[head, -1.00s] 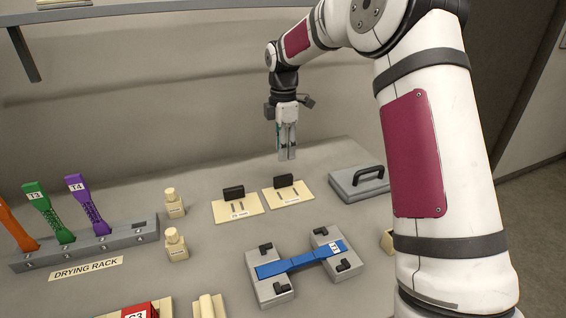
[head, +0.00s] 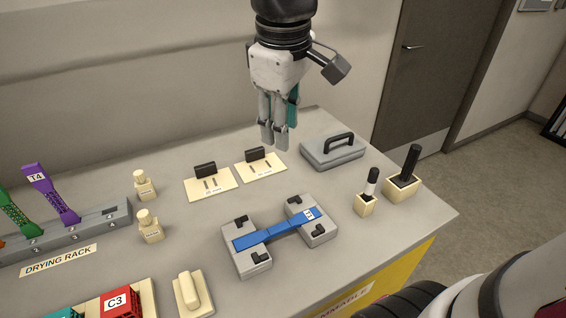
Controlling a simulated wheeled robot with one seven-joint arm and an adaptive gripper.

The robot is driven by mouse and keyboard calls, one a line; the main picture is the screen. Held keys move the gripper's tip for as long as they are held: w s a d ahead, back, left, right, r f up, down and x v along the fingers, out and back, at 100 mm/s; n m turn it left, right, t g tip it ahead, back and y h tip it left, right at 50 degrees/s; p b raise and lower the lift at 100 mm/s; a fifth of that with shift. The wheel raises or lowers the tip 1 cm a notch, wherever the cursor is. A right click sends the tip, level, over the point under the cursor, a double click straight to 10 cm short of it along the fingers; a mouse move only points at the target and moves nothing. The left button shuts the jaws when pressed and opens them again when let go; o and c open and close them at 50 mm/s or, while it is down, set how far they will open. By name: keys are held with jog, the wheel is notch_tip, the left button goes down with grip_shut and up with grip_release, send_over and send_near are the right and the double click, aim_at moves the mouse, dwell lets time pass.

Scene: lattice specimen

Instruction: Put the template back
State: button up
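Two cream plates, each with a dark block-shaped handle and thin slots, lie on the bench: the left plate (head: 197,190) and the right plate (head: 272,173). Their small labels are too blurred to read, and I cannot tell which one is the template. A blue dog-bone specimen (head: 278,232) lies across two grey blocks with black clamps, the left block (head: 249,264) and the right block (head: 322,234). My gripper (head: 273,143) points down in the air, over or behind the right plate. I see nothing held in it, but its finger gap is unclear.
A grey lid-like plate with a black handle (head: 333,153) lies to the right. Two cream holders, with a small dark-topped tool (head: 371,184) and a black-handled tool (head: 407,168), stand near the right edge. The drying rack (head: 105,224) and cream bottles (head: 150,228) are left.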

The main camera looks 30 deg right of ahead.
jog(key=s+f+m, duration=0.2)
jog(key=s+m, duration=0.1)
jog(key=s, duration=0.4)
jog(key=s+a+f+m+t+y, duration=0.1)
jog(key=s+f+m, duration=0.1)
jog(key=s, duration=0.5)
jog(key=shift+f+m, duration=0.35)
jog(key=shift+m, duration=0.45)
jog(key=shift+s, duration=0.1)
jog(key=shift+s+r+t+p, duration=0.1)
jog(key=shift+r+t+p, duration=0.4)
jog(key=shift+r+p, duration=1.1)
jog(key=shift+r, duration=0.2)
